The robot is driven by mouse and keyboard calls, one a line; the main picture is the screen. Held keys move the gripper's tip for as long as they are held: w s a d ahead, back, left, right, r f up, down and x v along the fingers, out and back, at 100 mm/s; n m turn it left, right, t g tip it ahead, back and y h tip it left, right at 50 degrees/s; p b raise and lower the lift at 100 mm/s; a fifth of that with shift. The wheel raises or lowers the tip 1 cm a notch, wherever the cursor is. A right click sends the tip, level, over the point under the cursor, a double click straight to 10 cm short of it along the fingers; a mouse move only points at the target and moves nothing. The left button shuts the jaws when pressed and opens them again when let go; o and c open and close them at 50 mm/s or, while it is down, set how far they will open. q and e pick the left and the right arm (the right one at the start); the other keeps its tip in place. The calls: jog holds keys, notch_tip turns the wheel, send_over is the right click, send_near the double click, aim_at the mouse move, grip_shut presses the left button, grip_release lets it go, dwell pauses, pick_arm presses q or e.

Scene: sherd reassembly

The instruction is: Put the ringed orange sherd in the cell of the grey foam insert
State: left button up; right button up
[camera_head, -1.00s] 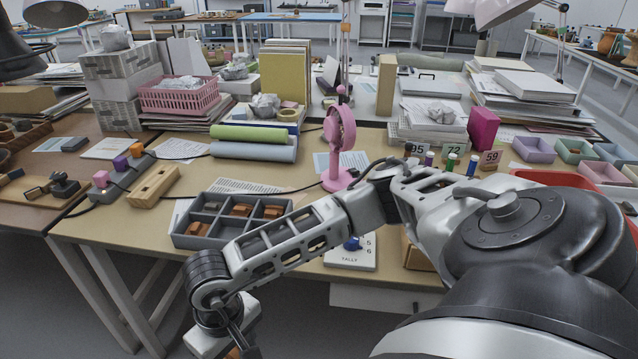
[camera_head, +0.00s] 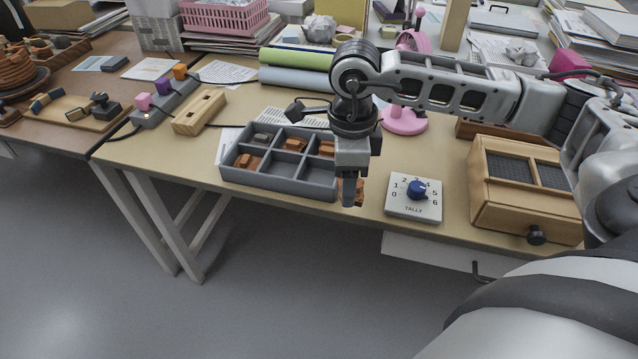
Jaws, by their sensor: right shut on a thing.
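The grey foam insert (camera_head: 277,184) lies on the tan table, divided into several cells. Orange-brown sherds sit in its front left cell (camera_head: 246,162), back middle cell (camera_head: 295,145) and back right cell (camera_head: 326,148). The front middle and front right cells look empty. My right gripper (camera_head: 350,195) points down at the table's front edge, just right of the insert. It is shut on an orange sherd (camera_head: 360,191), mostly hidden by the fingers. I cannot make out a ring on it. My left gripper is not in view.
A wooden box (camera_head: 500,195) with a dark knob is further right. A wooden block (camera_head: 199,112) lies left of the insert. A pink fan base (camera_head: 403,121) stands behind my arm.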

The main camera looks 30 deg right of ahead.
jog(key=s+d+r+m+b, duration=0.1)
jog(key=d+r+m, duration=0.3)
jog(key=m, duration=0.6)
jog(key=s+d+r+m+b, duration=0.1)
jog(key=d+r+m, duration=0.2)
jog(key=r+m, duration=0.5)
jog(key=m+p, duration=0.1)
jog(key=m, duration=0.2)
send_over(321, 180)
notch_tip(321, 180, down, 12)
notch_tip(321, 180, down, 3)
jog(key=shift+w+f, duration=0.1)
jog(key=shift+f, duration=0.05)
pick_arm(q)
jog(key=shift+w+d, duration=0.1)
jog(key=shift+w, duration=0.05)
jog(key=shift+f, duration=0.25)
pick_arm(e)
jog(key=shift+f, duration=0.45)
jog(key=shift+f, duration=0.1)
